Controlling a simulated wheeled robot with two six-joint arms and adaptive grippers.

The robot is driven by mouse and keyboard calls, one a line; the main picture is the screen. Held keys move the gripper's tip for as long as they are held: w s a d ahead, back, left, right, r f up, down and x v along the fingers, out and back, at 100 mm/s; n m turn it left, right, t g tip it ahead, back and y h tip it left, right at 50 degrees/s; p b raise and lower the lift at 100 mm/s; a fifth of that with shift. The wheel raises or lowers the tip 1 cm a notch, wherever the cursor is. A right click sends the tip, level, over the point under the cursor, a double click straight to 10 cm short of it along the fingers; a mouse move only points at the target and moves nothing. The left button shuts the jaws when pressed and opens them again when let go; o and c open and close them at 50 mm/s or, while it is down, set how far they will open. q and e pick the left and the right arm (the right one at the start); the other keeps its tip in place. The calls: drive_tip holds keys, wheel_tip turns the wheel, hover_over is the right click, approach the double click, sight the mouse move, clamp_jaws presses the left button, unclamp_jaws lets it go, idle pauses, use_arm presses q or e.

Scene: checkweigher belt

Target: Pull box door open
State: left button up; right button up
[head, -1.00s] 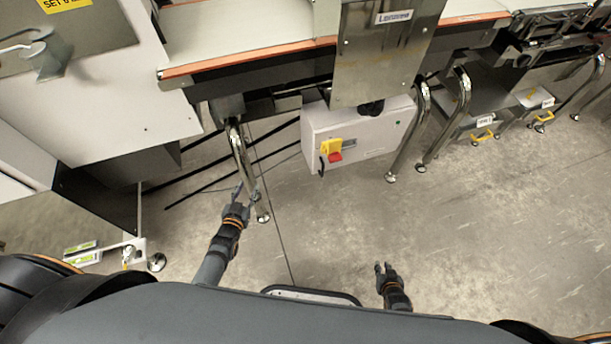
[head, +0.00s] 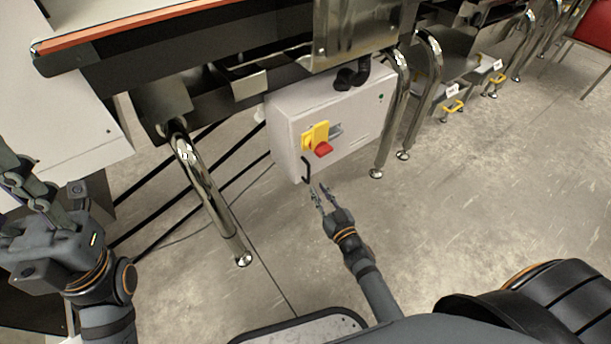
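The white box (head: 350,105) hangs under the conveyor at the centre of the head view. Its front door carries a yellow and red rotary switch (head: 318,138) and a black handle (head: 306,169) near the lower left edge. The door looks shut. My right gripper (head: 321,196) is open and empty, just below and to the right of the handle; I cannot tell whether a finger touches it. My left gripper (head: 30,185) is raised large at the left edge, far from the box, with its fingers spread and nothing seen between them.
A shiny bent conveyor leg (head: 205,185) stands left of the box, and another metal leg (head: 391,125) stands close on its right. Black bars run low behind the left leg. A red chair (head: 590,25) is at the far right. The floor in front of the box is clear.

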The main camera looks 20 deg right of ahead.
sight(309, 174)
drive_tip(key=w, duration=0.2)
drive_tip(key=w+a+b, duration=0.1)
drive_tip(key=w, duration=0.5)
drive_tip(key=shift+w+a+f+b, duration=0.1)
drive_tip(key=shift+w+a+b, duration=0.05)
drive_tip(key=shift+b, duration=0.25)
clamp_jaws()
